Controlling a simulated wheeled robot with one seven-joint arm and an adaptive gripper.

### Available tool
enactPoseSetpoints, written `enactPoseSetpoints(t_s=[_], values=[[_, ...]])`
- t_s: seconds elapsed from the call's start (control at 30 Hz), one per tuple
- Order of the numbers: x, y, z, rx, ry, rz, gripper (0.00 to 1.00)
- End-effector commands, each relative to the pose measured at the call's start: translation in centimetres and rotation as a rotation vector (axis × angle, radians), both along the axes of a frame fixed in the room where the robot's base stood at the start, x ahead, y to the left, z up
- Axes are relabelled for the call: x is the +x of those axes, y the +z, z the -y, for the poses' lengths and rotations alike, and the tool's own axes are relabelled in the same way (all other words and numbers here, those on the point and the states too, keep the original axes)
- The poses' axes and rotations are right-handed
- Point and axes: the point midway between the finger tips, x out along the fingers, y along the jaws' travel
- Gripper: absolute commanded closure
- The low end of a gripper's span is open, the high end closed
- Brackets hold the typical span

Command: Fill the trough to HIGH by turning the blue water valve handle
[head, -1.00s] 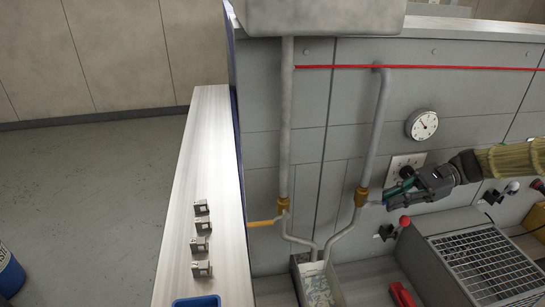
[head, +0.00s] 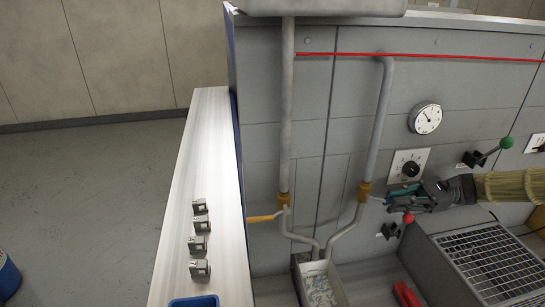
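The right pipe's brass valve (head: 364,188) has a short bluish handle (head: 376,199) pointing right, toward my gripper. My gripper (head: 391,201) reaches in from the right, its fingers at or very near the handle's outer end. I cannot tell whether they touch it or how far apart they are. The pale trough (head: 341,287) stands below the joined pipes, at the bottom of the view. It holds something light and mottled; its level and any HIGH mark cannot be read.
A second valve with a yellow handle (head: 262,218) is on the left pipe. A red-knobbed lever (head: 407,218) sits just below my gripper. A dial knob (head: 410,169), a green-knobbed lever (head: 491,149) and a gauge (head: 425,118) are above. A metal grate (head: 487,262) is at lower right.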

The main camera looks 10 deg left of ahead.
Motion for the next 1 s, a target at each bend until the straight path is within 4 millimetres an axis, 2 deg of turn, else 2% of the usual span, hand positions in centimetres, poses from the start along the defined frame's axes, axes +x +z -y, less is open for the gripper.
enactPoseSetpoints(t_s=[1.0], values=[[3.3, -0.1, 8.6, -0.001, -0.006, 0.002, 0.66]])
